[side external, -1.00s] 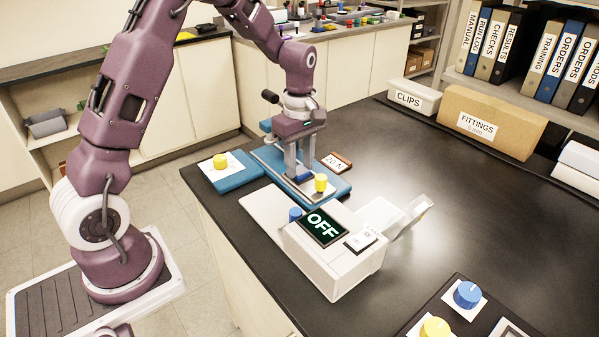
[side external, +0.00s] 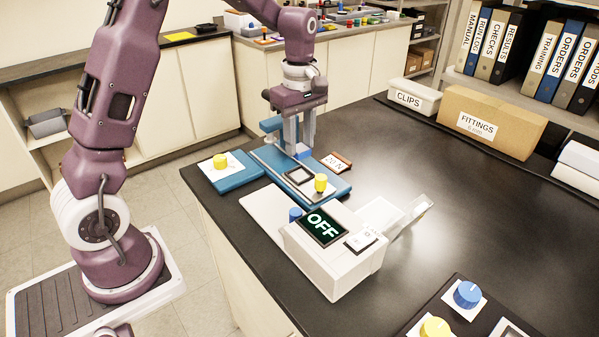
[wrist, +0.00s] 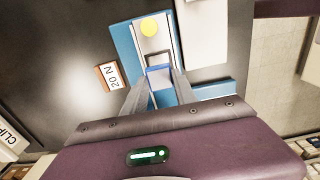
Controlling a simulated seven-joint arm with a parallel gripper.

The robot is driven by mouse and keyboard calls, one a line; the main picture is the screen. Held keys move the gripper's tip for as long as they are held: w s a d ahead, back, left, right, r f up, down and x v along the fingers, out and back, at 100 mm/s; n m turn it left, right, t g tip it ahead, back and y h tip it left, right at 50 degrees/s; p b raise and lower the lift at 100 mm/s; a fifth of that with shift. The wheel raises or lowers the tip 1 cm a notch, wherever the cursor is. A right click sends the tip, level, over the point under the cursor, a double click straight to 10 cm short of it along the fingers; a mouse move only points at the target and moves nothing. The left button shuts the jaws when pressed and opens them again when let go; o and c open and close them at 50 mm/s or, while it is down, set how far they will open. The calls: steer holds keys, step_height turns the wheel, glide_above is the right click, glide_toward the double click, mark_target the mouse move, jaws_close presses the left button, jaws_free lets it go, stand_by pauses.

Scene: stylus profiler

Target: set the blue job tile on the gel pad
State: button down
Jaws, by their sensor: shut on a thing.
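My gripper (side external: 302,150) is shut on a small blue tile (side external: 302,154), held between the fingertips. The tile also shows between the fingers in the wrist view (wrist: 159,70). A dark square in a pale frame, which looks like the gel pad (side external: 299,175), lies on the blue stage (side external: 328,190) just in front of the tile. In the side view the tile appears behind the square and apart from it; its exact height is unclear. In the wrist view the square (wrist: 158,58) is partly hidden by the tile and fingers.
Another yellow piece (side external: 220,161) sits on a white card to the left. A "20 N" block (side external: 337,162) lies right of the stage. The white instrument (side external: 335,262) with an "OFF" display stands in front.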

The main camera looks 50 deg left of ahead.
mark_target(300, 148)
step_height(300, 148, up, 5)
steer(key=shift+r, duration=0.15)
steer(key=w+d+m, duration=0.3)
steer(key=d, duration=0.6)
steer(key=w+d+m, duration=0.3)
steer(key=d, duration=0.7)
step_height(300, 148, down, 7)
steer(key=shift+r, duration=0.2)
steer(key=shift+f, duration=2.5)
steer(key=shift+f, duration=0.25)
